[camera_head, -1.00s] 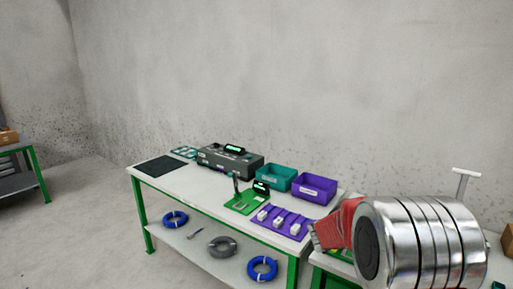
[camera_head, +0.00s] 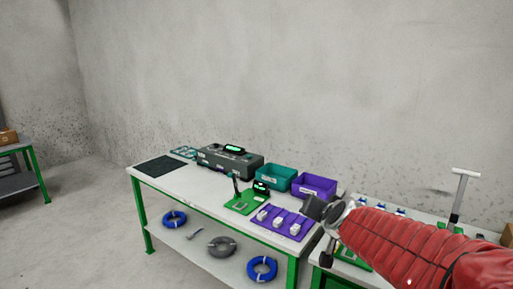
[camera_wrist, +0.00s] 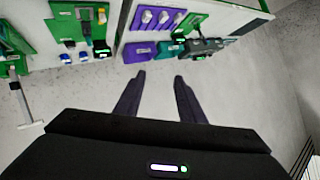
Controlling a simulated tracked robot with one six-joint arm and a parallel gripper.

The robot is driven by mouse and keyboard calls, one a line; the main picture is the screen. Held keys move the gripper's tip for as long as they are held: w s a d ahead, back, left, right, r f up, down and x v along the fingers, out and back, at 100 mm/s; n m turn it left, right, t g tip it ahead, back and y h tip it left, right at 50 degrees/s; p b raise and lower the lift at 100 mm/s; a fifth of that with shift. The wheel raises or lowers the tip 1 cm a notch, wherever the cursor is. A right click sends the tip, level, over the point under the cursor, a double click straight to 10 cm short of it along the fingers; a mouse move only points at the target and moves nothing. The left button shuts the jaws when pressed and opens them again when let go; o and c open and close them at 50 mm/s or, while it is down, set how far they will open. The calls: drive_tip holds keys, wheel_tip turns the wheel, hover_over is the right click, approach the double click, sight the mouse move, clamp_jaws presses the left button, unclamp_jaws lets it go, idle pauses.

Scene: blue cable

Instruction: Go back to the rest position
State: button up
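My gripper (camera_wrist: 159,80) shows in the wrist view with its two dark fingers apart and nothing between them. Bare grey surface shows between the fingertips. In the head view, my red-sleeved arm reaches in from the lower right, and the gripper end is near the right end of the white table (camera_head: 185,193). The fingers are hard to make out there. Two blue cable coils (camera_head: 174,219) and (camera_head: 262,268) lie on the lower shelf, with a grey coil (camera_head: 221,246) between them.
The table holds a grey machine (camera_head: 230,161), a teal bin (camera_head: 279,178), a purple bin (camera_head: 314,186), a green fixture (camera_head: 240,203) and a purple tray (camera_head: 271,226) with white parts. A second bench (camera_head: 400,229) stands at right behind my arm. Floor at left is clear.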

drive_tip(key=s+f+n+g, duration=0.2)
drive_tip(key=s+f+g, duration=0.1)
drive_tip(key=s, duration=1.2)
drive_tip(key=s+f+n+g, duration=0.3)
drive_tip(key=s+f, duration=0.1)
drive_tip(key=s, duration=1)
drive_tip(key=shift+s+a+g, duration=0.15)
drive_tip(key=shift+s+g, duration=0.15)
drive_tip(key=shift+s, duration=0.05)
drive_tip(key=shift+c, duration=0.6)
